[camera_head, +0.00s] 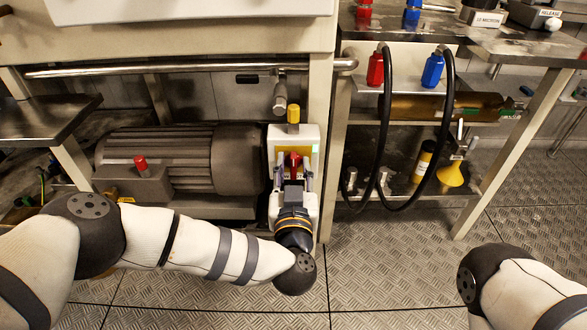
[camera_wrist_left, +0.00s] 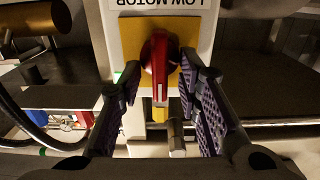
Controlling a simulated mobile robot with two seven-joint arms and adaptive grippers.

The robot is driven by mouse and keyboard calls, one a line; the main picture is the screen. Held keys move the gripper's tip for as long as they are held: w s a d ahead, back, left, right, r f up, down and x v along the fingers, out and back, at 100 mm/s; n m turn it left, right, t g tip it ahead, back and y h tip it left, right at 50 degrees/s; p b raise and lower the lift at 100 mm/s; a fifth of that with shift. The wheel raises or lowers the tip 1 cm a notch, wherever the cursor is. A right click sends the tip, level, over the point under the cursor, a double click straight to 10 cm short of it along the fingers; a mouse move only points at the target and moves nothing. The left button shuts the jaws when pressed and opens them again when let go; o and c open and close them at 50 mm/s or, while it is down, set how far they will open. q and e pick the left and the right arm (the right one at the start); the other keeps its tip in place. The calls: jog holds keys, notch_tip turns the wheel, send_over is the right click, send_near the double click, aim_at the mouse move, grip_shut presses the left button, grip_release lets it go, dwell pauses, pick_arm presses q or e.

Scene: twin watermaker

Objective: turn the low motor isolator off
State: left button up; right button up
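The low motor isolator is a white box (camera_head: 308,135) on the bench post, with a yellow plate and a red rotary handle (camera_head: 295,160). In the left wrist view the red handle (camera_wrist_left: 160,60) sits on the yellow plate (camera_wrist_left: 131,38) under an upside-down LOW MOTOR label (camera_wrist_left: 160,3). My left gripper (camera_head: 293,175) is in front of the isolator, pointing at it. In the left wrist view its purple-padded fingers (camera_wrist_left: 160,78) are open on either side of the handle, with visible gaps. The handle's lower part is partly hidden in the head view. My right gripper is out of view.
A grey motor (camera_head: 185,160) lies left of the isolator, with a red-knobbed box (camera_head: 140,175) in front. A yellow-topped part (camera_head: 293,115) sits above the handle. Black hoses (camera_head: 384,130) hang to the right. A yellow funnel (camera_head: 450,174) stands on the lower shelf.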

pick_arm(q)
grip_shut()
jog(key=shift+n, duration=0.3)
jog(key=n, duration=0.3)
jog(key=shift+a+p, duration=0.15)
jog(key=shift+p, duration=0.25)
jog(key=n, duration=0.9)
jog(key=f+n, duration=0.1)
jog(key=n, duration=0.4)
jog(key=shift+a+b, duration=0.25)
jog(key=shift+b, duration=0.15)
jog(key=shift+n, duration=0.3)
